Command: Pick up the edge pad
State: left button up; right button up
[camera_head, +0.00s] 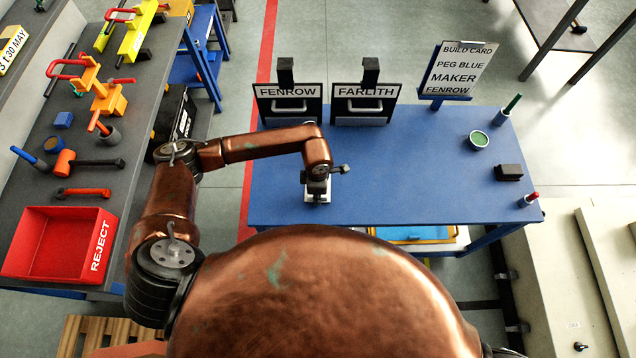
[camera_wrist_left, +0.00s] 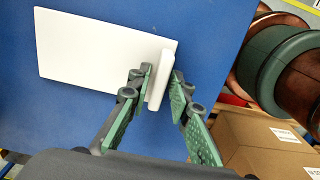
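A flat white plate (camera_wrist_left: 85,45) lies on the blue table. At its right end a thin white upright piece (camera_wrist_left: 157,85) stands between the fingers of my left gripper (camera_wrist_left: 163,78). I take this white item to be the edge pad. The two green-padded fingers straddle the upright piece, with a narrow gap showing on its right side. Whether the left finger touches it is unclear. In the head view the left gripper (camera_head: 317,188) points down over the white item (camera_head: 312,198), largely covering it. My right gripper is in neither view.
Two dark carriers labelled FENROW (camera_head: 287,92) and FARLITH (camera_head: 367,91) stand at the blue table's (camera_head: 420,190) back edge. A build card (camera_head: 458,68), a green cup (camera_head: 478,140), a black block (camera_head: 508,172) and pegs are to the right. A red reject bin (camera_head: 50,245) sits left.

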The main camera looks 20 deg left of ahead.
pick_arm(q)
grip_shut()
dwell(0.5)
